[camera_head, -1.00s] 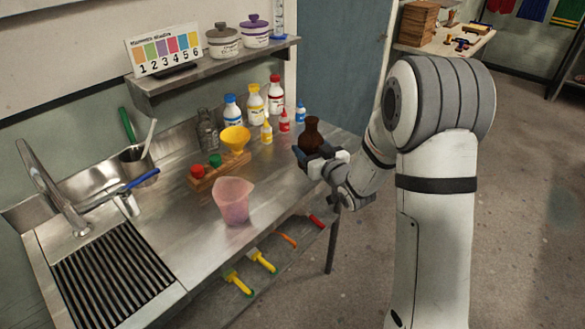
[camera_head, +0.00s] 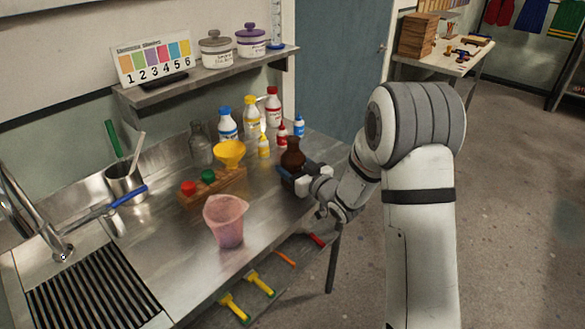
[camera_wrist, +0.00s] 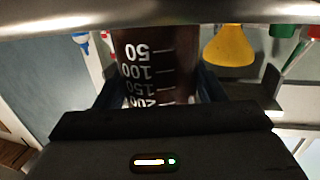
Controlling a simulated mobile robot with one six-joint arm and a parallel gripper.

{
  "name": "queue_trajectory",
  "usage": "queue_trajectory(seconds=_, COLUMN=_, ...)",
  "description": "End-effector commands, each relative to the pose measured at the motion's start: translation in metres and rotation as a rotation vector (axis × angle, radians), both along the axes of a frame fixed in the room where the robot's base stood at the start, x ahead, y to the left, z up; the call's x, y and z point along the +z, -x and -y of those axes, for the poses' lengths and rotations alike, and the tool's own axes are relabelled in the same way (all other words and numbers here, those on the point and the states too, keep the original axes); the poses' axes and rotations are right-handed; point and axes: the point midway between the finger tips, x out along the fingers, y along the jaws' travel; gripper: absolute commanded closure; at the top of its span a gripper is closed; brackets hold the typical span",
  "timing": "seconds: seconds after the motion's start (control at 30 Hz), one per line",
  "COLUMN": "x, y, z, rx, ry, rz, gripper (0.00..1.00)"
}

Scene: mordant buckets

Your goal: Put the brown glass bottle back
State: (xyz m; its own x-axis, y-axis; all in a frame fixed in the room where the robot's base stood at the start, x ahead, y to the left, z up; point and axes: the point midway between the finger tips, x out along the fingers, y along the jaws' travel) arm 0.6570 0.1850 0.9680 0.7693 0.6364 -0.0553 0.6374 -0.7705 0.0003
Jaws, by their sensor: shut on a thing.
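The brown glass bottle (camera_head: 292,160) is upright between the jaws of my gripper (camera_head: 293,178), over the right end of the steel counter. In the wrist view my gripper (camera_wrist: 155,98) is shut on the bottle (camera_wrist: 152,62), whose white volume marks read upside down. I cannot tell whether the bottle's base touches the counter. The bottle's lower part is partly hidden by the jaws.
Several capped bottles, including a red-capped one (camera_head: 273,105), stand behind it. A yellow funnel (camera_head: 229,153), a wooden block with red and green caps (camera_head: 212,188) and a pink beaker (camera_head: 226,222) are to the left. Bare counter (camera_head: 270,205) lies in front.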

Motion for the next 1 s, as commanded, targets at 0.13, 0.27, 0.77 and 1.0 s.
queue_trajectory(seconds=0.13, x=-0.005, y=-0.0002, z=-0.0004, rx=0.0, ry=-0.002, rz=0.005, gripper=0.73)
queue_trajectory(seconds=0.27, x=-0.0049, y=-0.0002, z=-0.0006, rx=0.0, ry=-0.002, rz=0.005, gripper=0.73)
queue_trajectory(seconds=0.77, x=-0.0079, y=0.0003, z=-0.0013, rx=0.001, ry=-0.001, rz=0.002, gripper=0.15)
queue_trajectory(seconds=1.0, x=-0.0039, y=0.0004, z=-0.0016, rx=0.002, ry=-0.001, rz=0.002, gripper=0.15)
